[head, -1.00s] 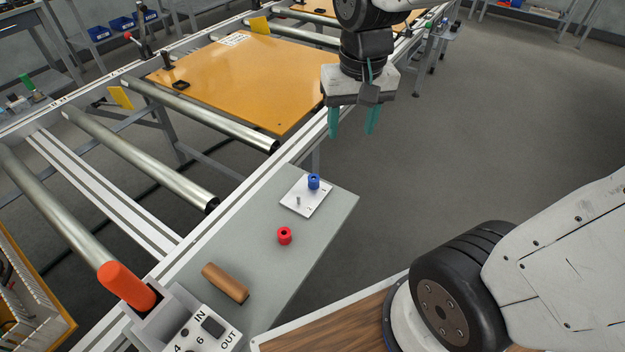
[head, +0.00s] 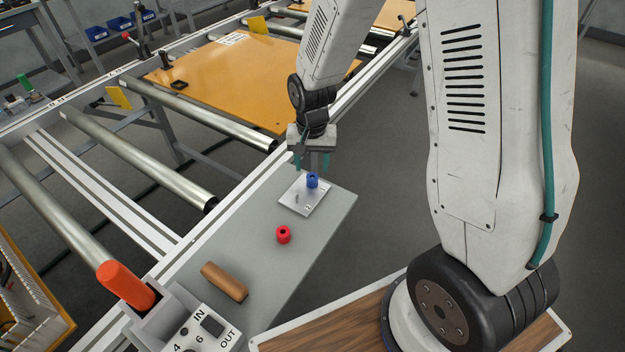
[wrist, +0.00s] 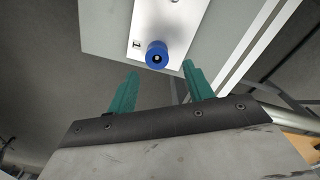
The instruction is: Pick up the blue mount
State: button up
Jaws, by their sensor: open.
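The blue mount (head: 312,180) is a small blue cylinder with a hole in its top. It stands on a light plate (head: 296,204) with marked positions, at the plate's far end. My gripper (head: 312,164) hangs just behind the mount in the head view. Its two teal fingers are apart, with nothing between them. In the wrist view the blue mount (wrist: 156,54) lies just beyond the open fingertips (wrist: 160,68), between their lines. I cannot tell the exact height gap.
A red mount (head: 283,235) and a brown cylinder (head: 225,282) are on the grey shelf (head: 262,262). A bare pin (head: 296,198) stands on the plate near the blue mount. A control box (head: 208,328) and an orange-red handle (head: 126,286) are at the front left.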

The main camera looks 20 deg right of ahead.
aim_at(312, 174)
notch_tip(312, 174, down, 4)
jog(key=shift+s+r, duration=0.1)
jog(key=shift+s, duration=0.05)
jog(key=c, duration=1)
jog(key=shift+o, duration=0.2)
jog(key=shift+r, duration=0.1)
